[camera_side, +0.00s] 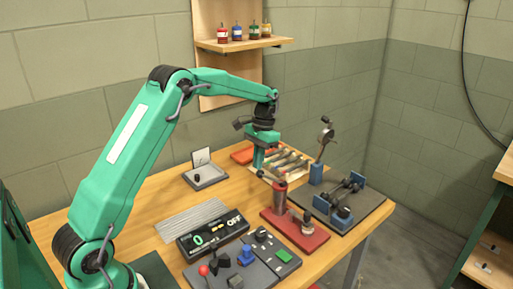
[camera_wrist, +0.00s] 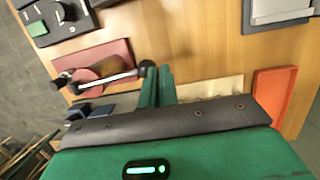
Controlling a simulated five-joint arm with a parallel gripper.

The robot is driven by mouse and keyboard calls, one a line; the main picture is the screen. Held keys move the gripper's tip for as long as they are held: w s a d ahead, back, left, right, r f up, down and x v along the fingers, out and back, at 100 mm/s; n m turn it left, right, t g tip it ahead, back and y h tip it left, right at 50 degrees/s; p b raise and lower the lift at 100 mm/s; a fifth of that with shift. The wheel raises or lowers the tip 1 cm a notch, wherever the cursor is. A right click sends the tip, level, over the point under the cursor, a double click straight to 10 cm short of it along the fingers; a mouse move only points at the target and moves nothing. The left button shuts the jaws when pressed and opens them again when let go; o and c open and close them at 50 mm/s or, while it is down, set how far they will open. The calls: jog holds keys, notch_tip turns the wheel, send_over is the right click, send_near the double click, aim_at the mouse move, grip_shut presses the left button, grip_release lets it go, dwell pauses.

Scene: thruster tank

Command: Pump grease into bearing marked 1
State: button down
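In the wrist view the red base (camera_wrist: 112,50) carries the pump's silver lever (camera_wrist: 108,79), which ends in a dark knob close to my fingertips. I cannot tell whether they touch. My gripper (camera_side: 262,166) points down beside the pump, near the tool rack. Its two green fingers (camera_wrist: 158,72) lie close together, with nothing visible between them. Shafts in blue bearing blocks (camera_side: 341,217) sit on a dark plate to the right. No bearing's number is readable.
A control panel (camera_side: 245,265) with a red-knobbed lever and a display (camera_side: 212,239) reading 0 and OFF stand in front. A tray of tools (camera_side: 289,161) lies behind the pump.

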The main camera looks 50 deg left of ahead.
jog(key=shift+f, duration=0.3)
jog(key=w+a+r, duration=0.1)
jog(key=a+r, duration=0.1)
jog(key=r, duration=0.4)
jog(key=w+a+r, duration=0.1)
jog(key=a+r, duration=0.2)
jog(key=r, duration=0.4)
jog(key=shift+w+a, duration=0.35)
jog(key=shift+w, duration=0.05)
jog(key=shift+d+r, duration=0.1)
jog(key=shift+r, duration=0.05)
dwell(0.6)
